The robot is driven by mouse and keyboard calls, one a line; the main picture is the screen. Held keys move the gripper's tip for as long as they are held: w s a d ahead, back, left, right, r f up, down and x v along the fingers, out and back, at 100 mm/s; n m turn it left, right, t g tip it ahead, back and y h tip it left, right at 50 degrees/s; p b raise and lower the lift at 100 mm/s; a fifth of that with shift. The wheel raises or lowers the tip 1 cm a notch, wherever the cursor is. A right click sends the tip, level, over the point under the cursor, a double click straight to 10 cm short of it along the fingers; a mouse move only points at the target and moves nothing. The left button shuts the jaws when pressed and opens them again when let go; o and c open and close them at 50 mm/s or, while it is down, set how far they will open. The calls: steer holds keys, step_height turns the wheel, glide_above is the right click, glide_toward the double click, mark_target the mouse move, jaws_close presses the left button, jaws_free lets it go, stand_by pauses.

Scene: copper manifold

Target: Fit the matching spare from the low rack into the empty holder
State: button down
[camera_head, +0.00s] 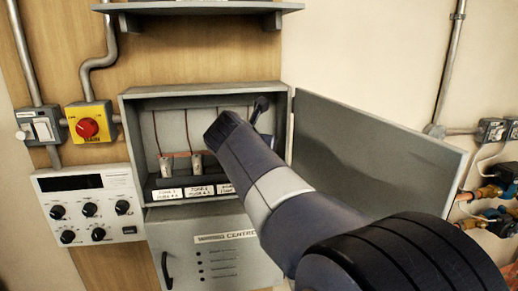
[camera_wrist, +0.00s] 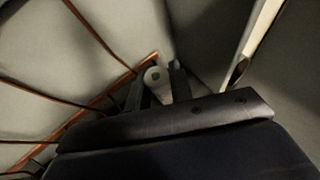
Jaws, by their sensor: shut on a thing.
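In the head view my arm reaches into the open grey cabinet (camera_head: 133,125) and hides the gripper's tips and the fuse. Two pale fuses (camera_head: 165,163) (camera_head: 196,161) stand upright in holders at left, above white labels. A third label (camera_head: 226,188) is partly covered by my arm, and its holder is hidden.
The cabinet door (camera_head: 370,160) stands open to the right of my arm. A shelf (camera_head: 200,7) hangs above. A yellow box with a red knob (camera_head: 88,127) and a dial panel (camera_head: 90,208) are at left. Pipes and valves (camera_head: 490,192) are at far right. The low rack cannot be made out.

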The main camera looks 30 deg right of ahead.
steer(key=shift+f+b, duration=0.65)
steer(key=shift+f, duration=0.3)
steer(key=c, duration=1.2)
jaws_free()
steer(key=shift+o, duration=0.2)
steer(key=b+v, duration=0.2)
steer(key=v, duration=0.8)
steer(key=shift+s+a+r, duration=0.2)
steer(key=shift+s+a, duration=0.05)
steer(key=p+x, duration=0.2)
steer(key=x, duration=0.9)
steer(key=shift+r+p, duration=0.35)
steer(key=shift+r, duration=0.15)
